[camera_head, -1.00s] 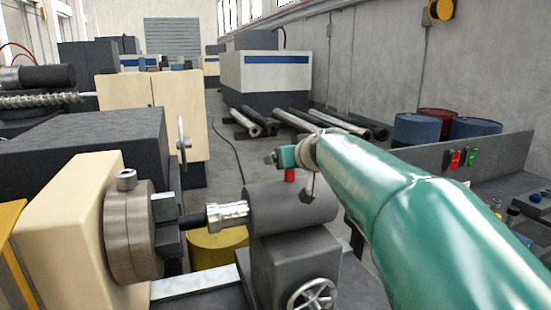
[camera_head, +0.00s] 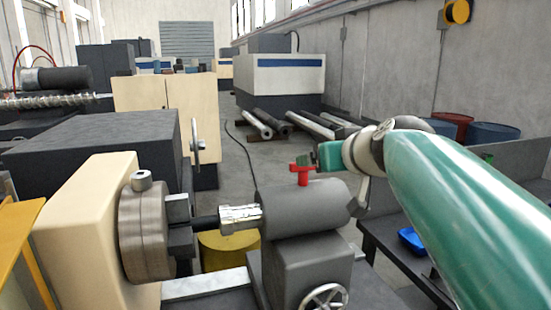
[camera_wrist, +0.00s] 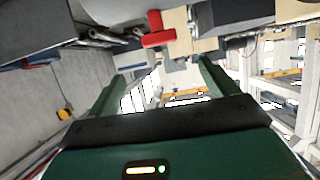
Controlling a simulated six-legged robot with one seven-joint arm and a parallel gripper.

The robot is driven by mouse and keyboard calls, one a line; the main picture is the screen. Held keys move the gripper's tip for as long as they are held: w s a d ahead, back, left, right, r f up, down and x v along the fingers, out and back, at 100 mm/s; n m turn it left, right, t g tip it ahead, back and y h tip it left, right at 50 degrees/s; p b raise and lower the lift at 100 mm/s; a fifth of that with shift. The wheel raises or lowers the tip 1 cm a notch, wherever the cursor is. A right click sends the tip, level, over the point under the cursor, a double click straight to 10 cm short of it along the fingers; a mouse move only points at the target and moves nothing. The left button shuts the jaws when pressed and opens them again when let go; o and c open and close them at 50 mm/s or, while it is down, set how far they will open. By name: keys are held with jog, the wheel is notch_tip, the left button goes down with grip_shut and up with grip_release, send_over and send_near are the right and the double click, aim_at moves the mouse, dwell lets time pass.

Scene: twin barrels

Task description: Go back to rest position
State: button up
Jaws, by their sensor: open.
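My gripper (camera_head: 322,156) is at the end of my green arm, just right of a red T-shaped handle (camera_head: 302,171). The handle stands upright on top of the grey tailstock (camera_head: 306,208) of the lathe. In the wrist view my two green fingers (camera_wrist: 161,72) are spread apart with nothing between them. The red handle (camera_wrist: 158,32) shows beyond the fingertips there, clear of both fingers.
A lathe chuck (camera_head: 145,235) faces the tailstock, with a metal piece (camera_head: 240,217) between them. A yellow drum (camera_head: 228,248) stands behind. A dark bench with a blue tray (camera_head: 411,240) lies at right, partly behind my arm. The aisle floor (camera_head: 260,165) beyond is open.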

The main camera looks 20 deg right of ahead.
jog(key=shift+s, duration=0.15)
dwell(0.3)
jog(key=s+a+f+g, duration=0.2)
jog(key=s+a+f, duration=0.2)
jog(key=f, duration=0.4)
jog(key=s+a+f+g, duration=0.3)
jog(key=s+f, duration=0.4)
jog(key=f, duration=0.2)
jog(key=s+a+f+g, duration=0.3)
jog(key=s+f, duration=0.3)
jog(key=f, duration=0.3)
jog(key=shift+a, duration=0.85)
jog(key=shift+s, duration=0.1)
